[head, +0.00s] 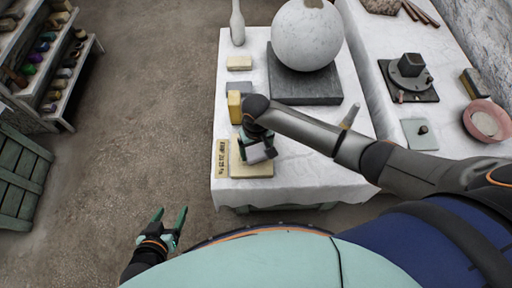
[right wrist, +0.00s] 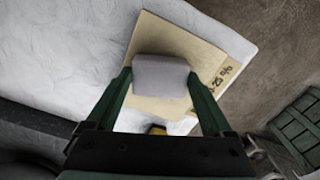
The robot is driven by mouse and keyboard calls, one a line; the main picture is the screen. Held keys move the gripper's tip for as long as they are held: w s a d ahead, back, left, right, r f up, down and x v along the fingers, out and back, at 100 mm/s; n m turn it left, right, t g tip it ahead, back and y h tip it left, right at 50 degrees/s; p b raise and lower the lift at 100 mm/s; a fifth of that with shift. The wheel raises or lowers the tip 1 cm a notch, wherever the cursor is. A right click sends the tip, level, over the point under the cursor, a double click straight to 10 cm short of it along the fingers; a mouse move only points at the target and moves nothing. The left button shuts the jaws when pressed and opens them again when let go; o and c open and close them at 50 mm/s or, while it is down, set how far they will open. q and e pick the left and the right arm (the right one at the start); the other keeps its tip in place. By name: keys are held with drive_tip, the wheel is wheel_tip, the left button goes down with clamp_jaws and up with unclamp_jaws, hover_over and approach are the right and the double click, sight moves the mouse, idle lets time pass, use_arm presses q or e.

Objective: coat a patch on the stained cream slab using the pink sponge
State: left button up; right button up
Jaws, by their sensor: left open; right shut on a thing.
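The cream slab (head: 252,171) lies on the white cloth at the near left corner of the table. It also shows in the right wrist view (right wrist: 165,40); I cannot make out a distinct stain on it. My right gripper (head: 259,151) is over the slab, its fingers shut on the sponge (right wrist: 160,75), a pale greyish-pink block. The sponge is over the slab; whether it touches cannot be told. In the head view the gripper mostly hides the sponge. My left gripper (head: 172,226) is open and empty, over the floor, left of the table.
A lettered strip (head: 222,159) lies along the slab's left edge. Behind stand a yellow block (head: 234,107), a grey block (head: 239,88) and a cream block (head: 239,62). A large plaster sphere (head: 307,36) rests on a dark plinth (head: 305,88).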

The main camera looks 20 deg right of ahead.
use_arm(q)
drive_tip(key=shift+s+a+f, duration=0.1)
drive_tip(key=shift+s+f, duration=0.15)
drive_tip(key=shift+f, duration=0.05)
drive_tip(key=shift+f, duration=0.1)
use_arm(e)
drive_tip(key=shift+f, duration=0.25)
drive_tip(key=shift+d+r+p, duration=0.2)
drive_tip(key=shift+d+p, duration=0.3)
drive_tip(key=shift+p, duration=0.1)
drive_tip(key=shift+d+f+p, duration=0.2)
drive_tip(key=shift+d+p, duration=0.15)
drive_tip(key=shift+d, duration=0.2)
drive_tip(key=shift+s+a+p, duration=0.15)
drive_tip(key=shift+a+p, duration=0.2)
drive_tip(key=shift+a, duration=1.85)
use_arm(q)
wheel_tip(320, 180, up, 3)
drive_tip(key=shift+f, duration=0.1)
use_arm(e)
drive_tip(key=shift+d, duration=0.1)
